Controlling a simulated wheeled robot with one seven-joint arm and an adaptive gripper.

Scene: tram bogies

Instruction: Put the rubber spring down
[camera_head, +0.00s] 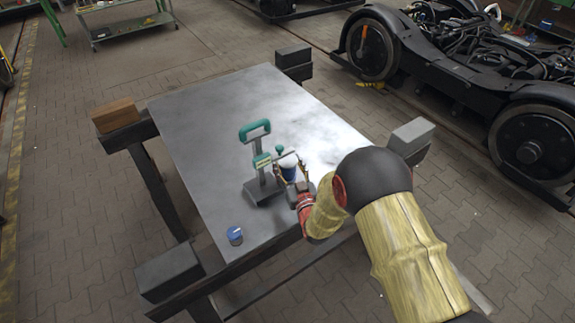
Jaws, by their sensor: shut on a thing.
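My gripper (290,180) is at the near right part of the metal table (205,130), right beside a stand with teal handles (262,175). A similar short dark cylinder with a blue top (235,235) stands upright on the table near the front left edge.
A wooden block (115,115) and grey blocks (168,270) sit on the beam ends at the table's corners. The table's far half is bare. A black bogie (480,75) stands at the right, and a green-framed cart (125,22) at the back left.

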